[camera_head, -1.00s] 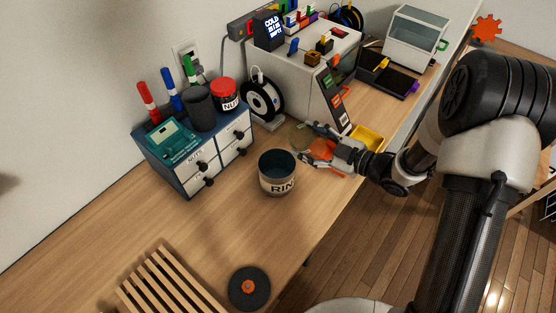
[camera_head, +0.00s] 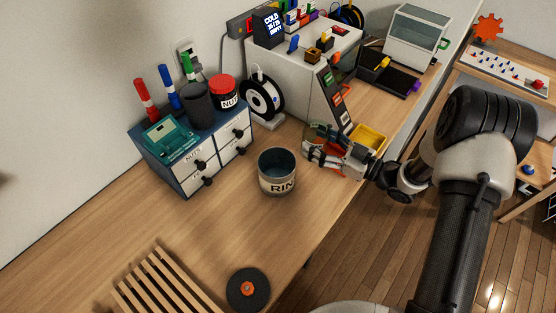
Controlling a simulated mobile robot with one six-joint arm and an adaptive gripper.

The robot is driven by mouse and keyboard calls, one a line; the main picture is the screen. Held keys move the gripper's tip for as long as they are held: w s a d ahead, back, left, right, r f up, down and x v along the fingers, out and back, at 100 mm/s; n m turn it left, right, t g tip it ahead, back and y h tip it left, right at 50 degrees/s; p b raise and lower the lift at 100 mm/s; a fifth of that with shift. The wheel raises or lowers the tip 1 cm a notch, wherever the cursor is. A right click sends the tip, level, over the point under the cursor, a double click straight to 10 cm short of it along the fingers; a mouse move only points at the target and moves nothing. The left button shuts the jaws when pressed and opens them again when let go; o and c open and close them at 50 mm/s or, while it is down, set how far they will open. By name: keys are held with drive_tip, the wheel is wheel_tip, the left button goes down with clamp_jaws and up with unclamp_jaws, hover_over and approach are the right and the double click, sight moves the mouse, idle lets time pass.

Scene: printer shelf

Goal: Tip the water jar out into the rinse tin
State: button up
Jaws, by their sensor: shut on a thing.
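The rinse tin (camera_head: 278,185) is a round, pale container with a dark inside and the letters "RIN" on its front. It stands upright and open on the wooden bench, left of my gripper. My gripper (camera_head: 316,150) is beside the printer's front corner, shut on a clear glass jar (camera_head: 318,132), which I take as the water jar. The fingers and the printer behind make its outline hard to read. I cannot tell its water level or any small tilt. The jar and the tin are apart.
A slatted rack (camera_head: 165,285) and black disc (camera_head: 248,289) lie in front. Bench between is clear.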

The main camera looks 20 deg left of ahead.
sight(321, 129)
drive_tip(key=shift+r+p, duration=1.7)
drive_tip(key=shift+r, duration=0.9)
drive_tip(key=shift+f, duration=0.1)
drive_tip(key=shift+a, duration=0.1)
